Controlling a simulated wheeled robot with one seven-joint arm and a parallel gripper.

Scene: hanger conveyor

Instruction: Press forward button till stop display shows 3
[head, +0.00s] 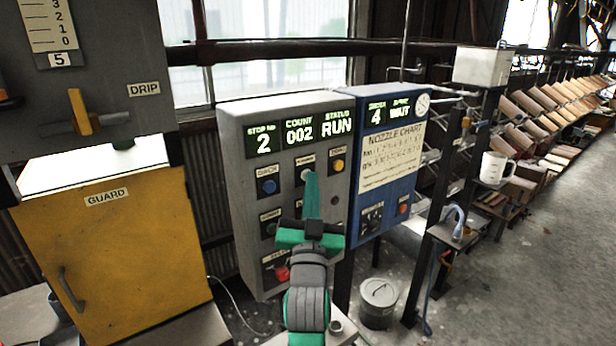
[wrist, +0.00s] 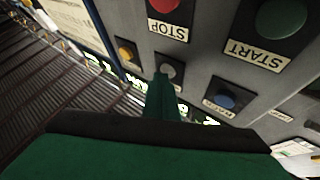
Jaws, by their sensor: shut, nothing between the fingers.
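The grey control panel (head: 242,190) faces me in the head view. Its stop display (head: 263,141) reads 2, with count 002 and status RUN beside it. The pale grey forward button (head: 305,174) sits between a blue button (head: 269,186) and a yellow button (head: 339,166). My green gripper (head: 312,180) is shut and empty, its tip right at the forward button. The wrist view shows the panel upside down, with the gripper tip (wrist: 164,82) at the edge of the grey forward button (wrist: 170,67). I cannot tell if they touch.
In the wrist view a red STOP button (wrist: 168,26) and a green START button (wrist: 280,17) are close by. A blue nozzle-chart panel (head: 390,160) adjoins on the right. A yellow guard cabinet (head: 130,250) stands left. A lidded bin (head: 378,300) is on the floor.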

